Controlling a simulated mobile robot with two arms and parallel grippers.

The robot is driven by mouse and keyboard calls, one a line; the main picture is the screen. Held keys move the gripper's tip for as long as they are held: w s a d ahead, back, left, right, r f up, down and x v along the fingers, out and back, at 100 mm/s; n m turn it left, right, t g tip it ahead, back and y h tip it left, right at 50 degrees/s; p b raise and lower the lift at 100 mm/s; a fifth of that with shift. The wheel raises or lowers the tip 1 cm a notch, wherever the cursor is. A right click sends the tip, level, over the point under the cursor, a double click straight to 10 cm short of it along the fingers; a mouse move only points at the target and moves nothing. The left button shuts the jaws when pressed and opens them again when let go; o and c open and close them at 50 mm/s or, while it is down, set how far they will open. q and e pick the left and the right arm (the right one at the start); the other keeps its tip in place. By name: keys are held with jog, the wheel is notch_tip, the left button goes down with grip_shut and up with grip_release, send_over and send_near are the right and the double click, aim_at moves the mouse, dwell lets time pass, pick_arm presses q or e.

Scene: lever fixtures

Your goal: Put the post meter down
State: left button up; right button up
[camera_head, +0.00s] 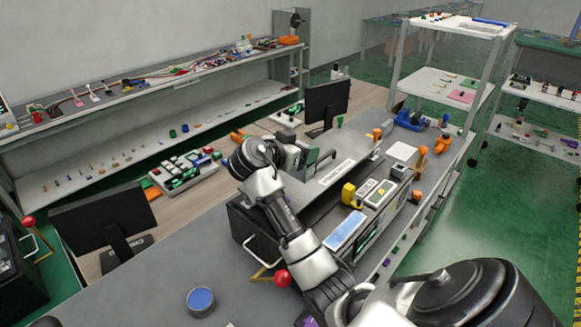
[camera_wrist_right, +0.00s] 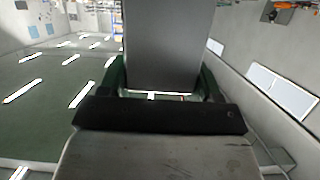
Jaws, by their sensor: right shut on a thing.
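My right gripper (camera_head: 303,158) is above the grey bench at the centre of the head view, at the end of my arm reaching in from the lower right. In the right wrist view, its dark green fingers (camera_wrist_right: 161,80) are shut on a flat grey slab-like body (camera_wrist_right: 162,40), which I take to be the post meter. The body extends up out of that frame, so its far end is hidden. In the head view the held thing is small and partly covered by my wrist; I cannot tell whether it touches anything. My left gripper is not in view.
A dark monitor (camera_head: 325,104) stands behind the gripper. A red-ball lever (camera_head: 282,279) projects near my forearm. A blue round disc (camera_head: 201,299) lies on the clear near bench.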

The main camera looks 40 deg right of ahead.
aim_at(295, 174)
jog(key=a+f+p, duration=0.1)
jog(key=f, duration=0.1)
jog(key=a+f+p, duration=0.1)
jog(key=f, duration=0.1)
jog(key=a+f+p, duration=0.1)
jog(key=shift+a+f, duration=0.15)
jog(key=shift+f, duration=0.45)
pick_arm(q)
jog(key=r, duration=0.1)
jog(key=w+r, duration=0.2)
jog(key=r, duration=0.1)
pick_arm(e)
jog(key=shift+f, duration=0.1)
jog(key=o, duration=1.2)
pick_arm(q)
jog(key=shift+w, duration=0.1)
